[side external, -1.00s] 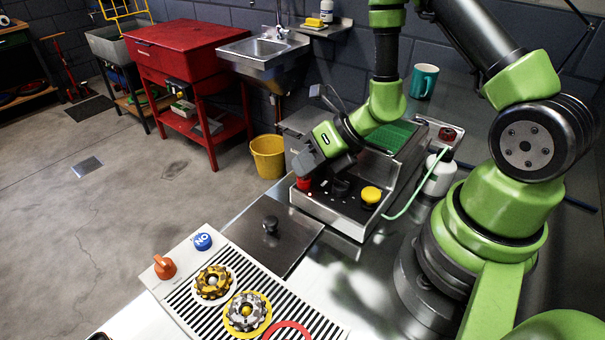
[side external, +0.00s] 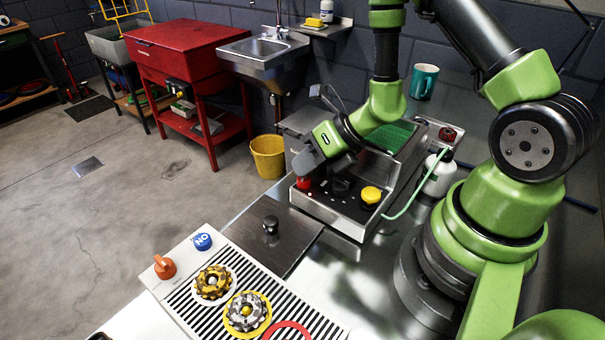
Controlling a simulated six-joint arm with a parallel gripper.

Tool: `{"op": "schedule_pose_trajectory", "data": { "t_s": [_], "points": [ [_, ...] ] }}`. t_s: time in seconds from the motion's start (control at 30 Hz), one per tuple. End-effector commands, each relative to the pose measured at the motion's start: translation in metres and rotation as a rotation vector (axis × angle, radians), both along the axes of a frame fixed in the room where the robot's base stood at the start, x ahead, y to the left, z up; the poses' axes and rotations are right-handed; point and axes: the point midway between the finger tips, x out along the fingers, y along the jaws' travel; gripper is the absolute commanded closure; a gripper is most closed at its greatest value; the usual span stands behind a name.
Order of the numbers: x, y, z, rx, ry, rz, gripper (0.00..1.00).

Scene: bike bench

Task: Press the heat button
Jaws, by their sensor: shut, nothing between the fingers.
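A metal machine with a sloped black control panel (side external: 328,205) stands on the steel bench. The panel carries a red button (side external: 304,184) at its left, a black knob-like control (side external: 341,188) in the middle and a yellow button (side external: 371,195) at the right. I cannot read which is marked heat. My gripper (side external: 305,169) is shut and empty, pointing down at the red button and partly covering it from above. I cannot tell whether its tips touch the button.
A steel lid with a black knob (side external: 270,225) lies left of the machine. A white bottle (side external: 440,174) with a green hose stands right of the machine.

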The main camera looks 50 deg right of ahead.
Motion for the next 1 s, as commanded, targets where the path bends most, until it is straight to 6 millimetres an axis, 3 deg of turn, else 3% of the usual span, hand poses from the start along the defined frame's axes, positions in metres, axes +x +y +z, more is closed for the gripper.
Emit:
{"op": "schedule_pose_trajectory", "data": {
  "t_s": [1.0],
  "points": [
    [-0.0009,-0.0001,-0.0083,-0.002,0.004,0.002,1.00]
  ]
}}
